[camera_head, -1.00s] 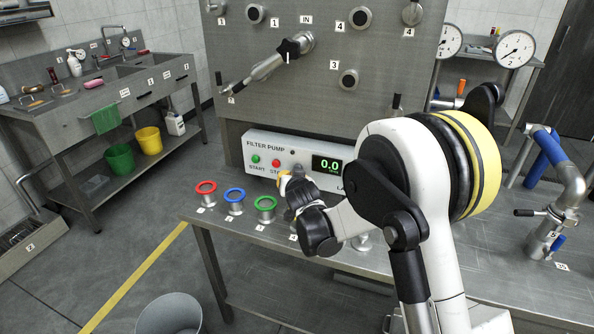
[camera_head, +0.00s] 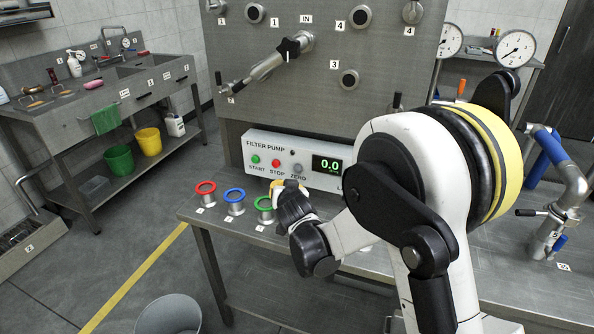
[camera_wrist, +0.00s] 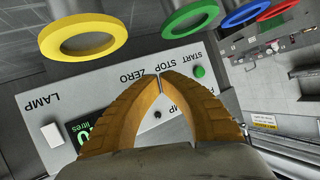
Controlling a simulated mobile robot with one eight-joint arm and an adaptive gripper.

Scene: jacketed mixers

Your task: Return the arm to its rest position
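My arm (camera_head: 425,165) stretches over the steel bench, its large white joint with a yellow band filling the right middle of the head view. My gripper (camera_head: 276,184) is in front of the filter pump panel (camera_head: 258,149), near the green ring, and partly hidden by my wrist. In the wrist view my gripper's two orange fingers (camera_wrist: 160,80) meet at their tips with nothing between them. The panel (camera_wrist: 110,85) lies beyond them, upside down.
Red (camera_head: 206,187), blue (camera_head: 234,195) and green (camera_head: 264,202) ringed ports stand on the bench (camera_head: 225,243). A yellow ring (camera_wrist: 92,33) shows in the wrist view. A lever pipe (camera_head: 262,68) juts from the tank. Blue-sleeved piping (camera_head: 555,165) stands at right. A grey bin (camera_head: 169,316) is on the floor.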

